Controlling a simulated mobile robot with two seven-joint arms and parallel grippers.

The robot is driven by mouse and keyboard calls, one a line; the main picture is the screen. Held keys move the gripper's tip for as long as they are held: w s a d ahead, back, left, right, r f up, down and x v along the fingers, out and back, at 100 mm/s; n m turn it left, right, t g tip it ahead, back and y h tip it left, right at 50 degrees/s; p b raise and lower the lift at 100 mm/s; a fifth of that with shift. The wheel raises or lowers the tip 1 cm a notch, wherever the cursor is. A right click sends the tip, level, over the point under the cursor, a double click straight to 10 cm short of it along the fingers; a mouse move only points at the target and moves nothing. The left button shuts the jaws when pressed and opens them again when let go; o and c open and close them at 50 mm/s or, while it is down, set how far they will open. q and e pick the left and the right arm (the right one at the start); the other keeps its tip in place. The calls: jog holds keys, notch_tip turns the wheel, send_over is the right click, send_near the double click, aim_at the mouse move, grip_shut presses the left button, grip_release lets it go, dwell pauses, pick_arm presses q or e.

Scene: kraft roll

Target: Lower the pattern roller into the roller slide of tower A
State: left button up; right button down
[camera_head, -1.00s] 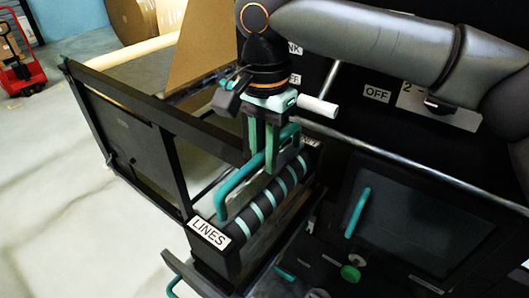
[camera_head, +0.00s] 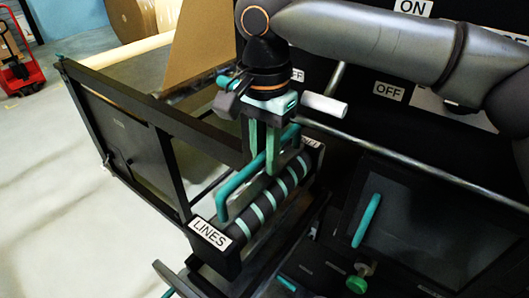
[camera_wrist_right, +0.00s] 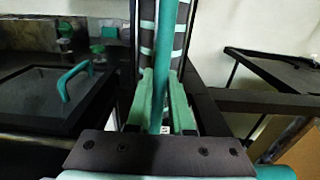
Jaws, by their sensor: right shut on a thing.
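The pattern roller (camera_head: 262,209) is a dark cylinder with teal stripes in a black frame labelled LINES, with a teal bar handle (camera_head: 236,181) on top. My right gripper (camera_head: 263,168) points down and is shut on that handle. In the right wrist view my gripper (camera_wrist_right: 160,112) has its two green fingers on either side of the teal bar, and the striped roller (camera_wrist_right: 148,35) shows beyond. The roller is tilted in the head view, above a dark machine part. The slide beneath is largely hidden by the roller. My left gripper is not in view.
A black railed frame (camera_head: 150,122) stands to the left of the roller. A dark panel with a teal handle (camera_head: 367,220) and a green knob (camera_head: 357,284) is at the right. ON and OFF labels mark the wall behind. A red pallet jack (camera_head: 18,65) stands far left.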

aim_at(265, 178)
jog(key=shift+f+b, duration=1.45)
jog(key=shift+b, duration=0.15)
jog(key=shift+f, duration=1.8)
jog(key=c, duration=0.8)
grip_release()
jog(key=shift+o, duration=0.4)
jog(key=shift+f, duration=0.25)
jog(key=shift+r+p, duration=1.9)
jog(key=shift+p, duration=0.6)
